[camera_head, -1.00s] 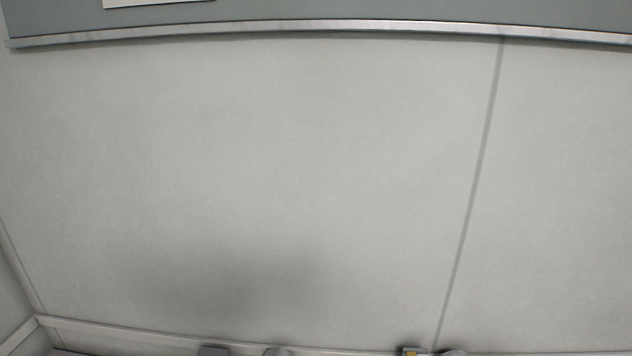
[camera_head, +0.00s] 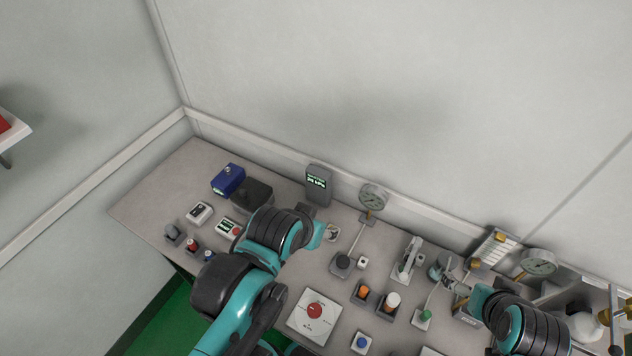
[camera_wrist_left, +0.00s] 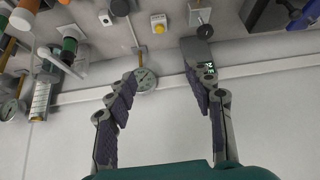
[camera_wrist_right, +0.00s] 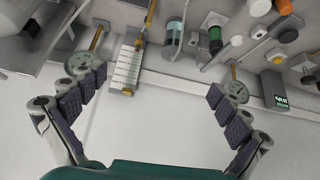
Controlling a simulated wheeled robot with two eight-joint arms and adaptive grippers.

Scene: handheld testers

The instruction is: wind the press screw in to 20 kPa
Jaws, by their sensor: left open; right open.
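A grey box with a green-lit display (camera_head: 317,183) stands at the back of the bench; its digits are too small to read surely. It also shows in the left wrist view (camera_wrist_left: 208,70) and right wrist view (camera_wrist_right: 281,99). A round dial gauge (camera_head: 373,196) stands right of it, a second (camera_head: 538,262) farther right. I cannot tell which fitting is the press screw. My left gripper (camera_head: 333,232) is open and empty above the bench, its fingers apart in its wrist view (camera_wrist_left: 162,84). My right gripper (camera_head: 447,274) is open and empty; its wrist view (camera_wrist_right: 157,84) shows no held object.
The grey bench (camera_head: 150,208) meets the wall behind. A blue box (camera_head: 228,179) and a dark box (camera_head: 252,195) stand at the left. A white panel with a red knob (camera_head: 314,311) lies in front. Several small knobs and fittings crowd the middle and right. A shelf (camera_head: 12,135) is at far left.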

